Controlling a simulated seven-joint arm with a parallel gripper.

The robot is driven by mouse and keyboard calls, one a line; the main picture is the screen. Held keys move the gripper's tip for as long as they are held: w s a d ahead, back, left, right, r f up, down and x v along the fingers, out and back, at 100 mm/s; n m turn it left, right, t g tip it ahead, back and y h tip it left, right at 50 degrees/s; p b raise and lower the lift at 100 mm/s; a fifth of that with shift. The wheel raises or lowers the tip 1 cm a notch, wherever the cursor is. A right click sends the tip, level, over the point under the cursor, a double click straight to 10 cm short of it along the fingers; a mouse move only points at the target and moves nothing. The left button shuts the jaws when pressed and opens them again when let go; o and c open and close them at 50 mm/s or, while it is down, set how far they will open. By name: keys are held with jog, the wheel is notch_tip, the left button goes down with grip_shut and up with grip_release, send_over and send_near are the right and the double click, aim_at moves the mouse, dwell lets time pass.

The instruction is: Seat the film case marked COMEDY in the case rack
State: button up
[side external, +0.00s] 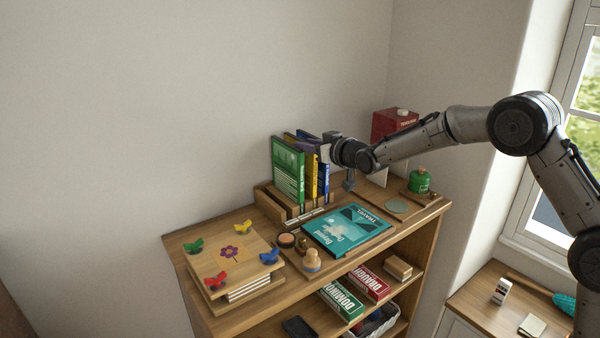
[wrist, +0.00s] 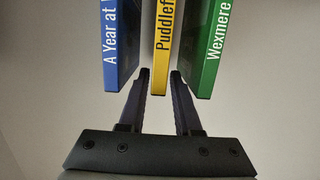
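The wooden case rack (side external: 271,205) stands on top of the shelf unit with several upright cases in it, among them a green (side external: 288,172), a yellow (side external: 312,177) and a blue one (side external: 323,184). A teal case (side external: 348,229) marked TRAVEL lies flat in front. I cannot read COMEDY on any case. My gripper (wrist: 160,73) is at the right of the racked cases in the side view. In the wrist view its fingers are apart, lined up with the yellow case (wrist: 161,50), between the blue (wrist: 120,45) and green (wrist: 207,50) cases. Contact cannot be told.
A wooden board with coloured knobs (side external: 232,255) is at the left, and small round wooden pieces (side external: 311,261) are near the front. A red box (side external: 390,123) and a green tin (side external: 419,181) stand at the right. Open wall is behind the cases.

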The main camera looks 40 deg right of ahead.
aim_at(300, 139)
jog(key=shift+w+d+f, duration=0.1)
jog(key=shift+w+f, duration=0.1)
jog(key=shift+w, duration=0.75)
jog(key=shift+w+f, duration=0.15)
jog(key=shift+w, duration=0.8)
grip_shut()
